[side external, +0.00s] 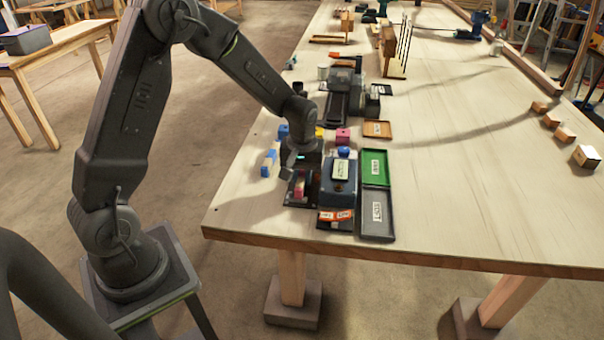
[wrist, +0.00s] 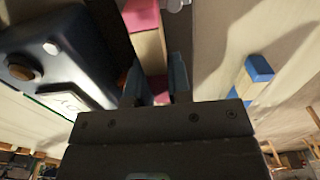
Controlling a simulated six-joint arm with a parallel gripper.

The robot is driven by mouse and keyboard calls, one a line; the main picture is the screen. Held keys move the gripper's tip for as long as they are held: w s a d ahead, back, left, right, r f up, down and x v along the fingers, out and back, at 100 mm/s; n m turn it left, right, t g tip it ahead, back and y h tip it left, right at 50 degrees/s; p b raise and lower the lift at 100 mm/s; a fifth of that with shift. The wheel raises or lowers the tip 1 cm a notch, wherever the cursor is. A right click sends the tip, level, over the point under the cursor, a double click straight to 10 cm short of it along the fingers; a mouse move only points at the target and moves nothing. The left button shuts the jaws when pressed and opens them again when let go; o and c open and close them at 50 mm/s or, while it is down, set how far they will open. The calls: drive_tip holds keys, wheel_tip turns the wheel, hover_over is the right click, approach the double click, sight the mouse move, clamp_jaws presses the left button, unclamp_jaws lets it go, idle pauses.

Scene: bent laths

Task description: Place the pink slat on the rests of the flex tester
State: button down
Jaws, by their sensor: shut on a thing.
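The pink slat (side external: 299,186) has pink end parts and a pale wood middle. In the side external view it is over the dark base at the left of the flex tester (side external: 340,190), a dark blue-grey labelled body. My gripper (side external: 299,172) is above it and hides part of it. In the wrist view the slat (wrist: 150,50) runs between the two fingers of my gripper (wrist: 156,78), which is shut on it. The flex tester's body (wrist: 58,58) is to the left there. The rests are hidden, so I cannot tell whether the slat touches them.
A blue-ended slat (side external: 269,163) lies left of the base; it also shows in the wrist view (wrist: 258,68). Green (side external: 373,162) and grey (side external: 377,214) trays sit right of the tester. Orange labelled pieces (side external: 335,216) lie in front. Another dark machine (side external: 345,92) stands behind. The table's right is largely clear.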

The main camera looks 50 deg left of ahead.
sight(302, 174)
drive_tip(key=c, duration=1.3)
unclamp_jaws()
drive_tip(key=shift+s+f, duration=0.15)
drive_tip(key=shift+f, duration=0.1)
drive_tip(key=shift+c, duration=0.2)
drive_tip(key=shift+r, duration=0.15)
wheel_tip(302, 174, up, 13)
drive_tip(key=s+d+r+m+t, duration=0.1)
drive_tip(key=s+d+r+m, duration=0.1)
drive_tip(key=s, duration=0.4)
drive_tip(key=s+d+r+m+t, duration=0.2)
drive_tip(key=s+d+r+m, duration=0.1)
drive_tip(key=s, duration=0.4)
drive_tip(key=s+d+r+m+t, duration=0.2)
drive_tip(key=s+d+r+m, duration=0.1)
drive_tip(key=s, duration=0.4)
drive_tip(key=shift+s+d+m, duration=0.15)
drive_tip(key=shift+s+m, duration=0.05)
drive_tip(key=shift+m, duration=0.3)
